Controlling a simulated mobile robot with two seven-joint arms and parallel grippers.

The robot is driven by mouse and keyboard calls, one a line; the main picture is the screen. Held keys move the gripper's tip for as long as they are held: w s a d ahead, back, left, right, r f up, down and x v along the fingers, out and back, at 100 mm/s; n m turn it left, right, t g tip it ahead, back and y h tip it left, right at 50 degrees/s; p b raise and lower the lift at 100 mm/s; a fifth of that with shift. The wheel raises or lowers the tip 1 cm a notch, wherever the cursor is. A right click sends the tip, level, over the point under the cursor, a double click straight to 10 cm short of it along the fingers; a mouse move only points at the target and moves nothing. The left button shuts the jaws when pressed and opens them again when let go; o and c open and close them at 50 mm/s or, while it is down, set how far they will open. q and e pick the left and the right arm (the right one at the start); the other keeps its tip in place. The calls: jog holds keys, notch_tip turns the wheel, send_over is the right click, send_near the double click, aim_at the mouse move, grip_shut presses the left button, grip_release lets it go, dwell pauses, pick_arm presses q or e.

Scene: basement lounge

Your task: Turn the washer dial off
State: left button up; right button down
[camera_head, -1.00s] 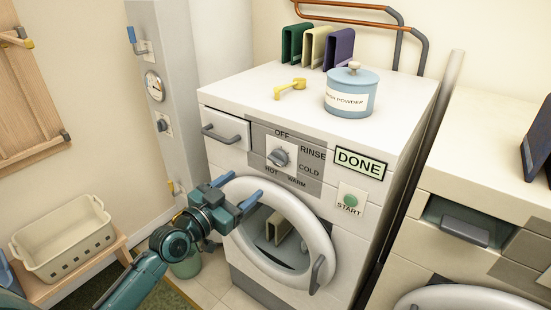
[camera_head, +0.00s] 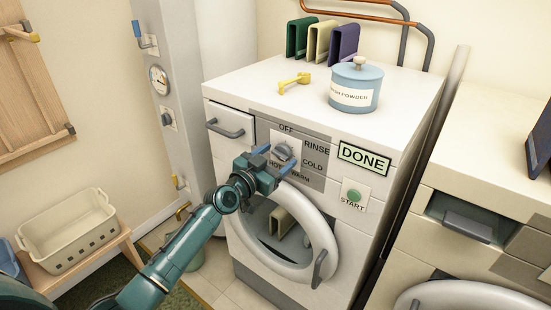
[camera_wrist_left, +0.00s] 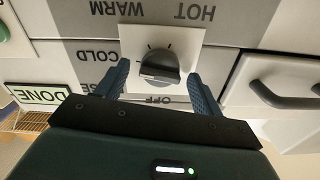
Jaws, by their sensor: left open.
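The washer (camera_head: 350,210) stands in the middle of the head view, with a DONE display (camera_head: 364,159). Its grey dial (camera_head: 283,151) sits on a white plate among the labels OFF, RINSE, COLD, WARM and HOT. In the left wrist view the dial (camera_wrist_left: 160,67) appears upside down, with OFF below it. I cannot tell which label it points to. My left gripper (camera_head: 277,159) is open in front of the dial, with one blue finger on each side in the left wrist view (camera_wrist_left: 159,70). A gap shows between each finger and the dial. My right gripper is out of view.
The drawer handle (camera_head: 226,130) is left of the dial, the START button (camera_head: 354,196) to its right, and the round door (camera_head: 322,235) below. A powder tin (camera_head: 355,88) and a yellow scoop (camera_head: 294,83) are on top. A basket (camera_head: 68,232) is at left.

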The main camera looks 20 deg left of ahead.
pick_arm(q)
jog(key=shift+c, duration=0.2)
jog(key=c, duration=0.9)
jog(key=shift+c, duration=0.2)
jog(key=n, duration=0.4)
jog(key=shift+n, duration=0.4)
jog(key=n, duration=0.5)
jog(key=shift+n, duration=0.3)
jog(key=n, duration=0.9)
jog(key=shift+p, duration=0.4)
jog(key=shift+n, duration=0.4)
